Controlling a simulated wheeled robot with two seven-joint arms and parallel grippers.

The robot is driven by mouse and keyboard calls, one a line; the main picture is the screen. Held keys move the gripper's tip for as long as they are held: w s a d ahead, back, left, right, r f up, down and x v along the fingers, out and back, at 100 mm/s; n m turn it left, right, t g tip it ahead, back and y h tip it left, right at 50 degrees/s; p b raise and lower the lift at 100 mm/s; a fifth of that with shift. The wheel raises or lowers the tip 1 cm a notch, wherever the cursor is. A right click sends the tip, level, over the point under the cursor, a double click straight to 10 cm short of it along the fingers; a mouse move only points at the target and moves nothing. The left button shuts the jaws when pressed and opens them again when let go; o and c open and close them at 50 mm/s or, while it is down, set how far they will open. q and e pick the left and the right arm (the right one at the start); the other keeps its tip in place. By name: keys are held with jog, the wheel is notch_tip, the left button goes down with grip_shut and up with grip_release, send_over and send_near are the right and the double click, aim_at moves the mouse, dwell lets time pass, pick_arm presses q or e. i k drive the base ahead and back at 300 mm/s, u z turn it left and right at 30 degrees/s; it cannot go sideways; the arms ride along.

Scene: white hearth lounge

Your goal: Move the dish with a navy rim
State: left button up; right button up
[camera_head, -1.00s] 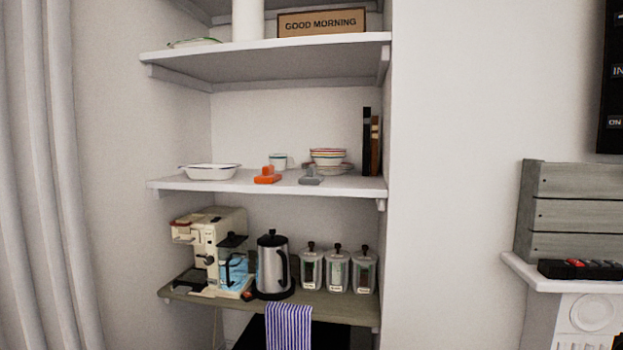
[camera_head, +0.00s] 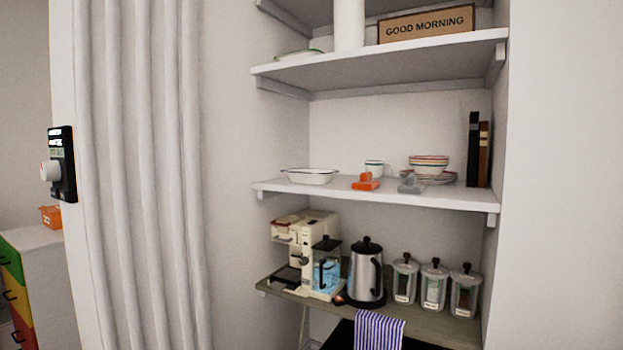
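A white dish (camera_head: 311,177) with a thin dark rim and small side handles sits at the left end of the middle shelf (camera_head: 330,191). The rim is too small to tell if it is navy. Another shallow dish (camera_head: 298,54) with a greenish rim lies at the left of the upper shelf (camera_head: 390,68). Neither of my grippers shows in the view.
An orange object (camera_head: 365,183), a grey object (camera_head: 411,184), a cup (camera_head: 374,168), stacked bowls (camera_head: 428,163) and books (camera_head: 478,150) share the middle shelf. A coffee machine (camera_head: 303,245), kettle (camera_head: 366,272) and several jars (camera_head: 434,286) stand below.

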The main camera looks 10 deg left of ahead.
aim_at(304, 177)
jog(key=z, duration=0.05)
jog(key=k, duration=0.5)
jog(key=u, duration=1.1)
jog(key=i, duration=0.95)
jog(key=z, duration=1.35)
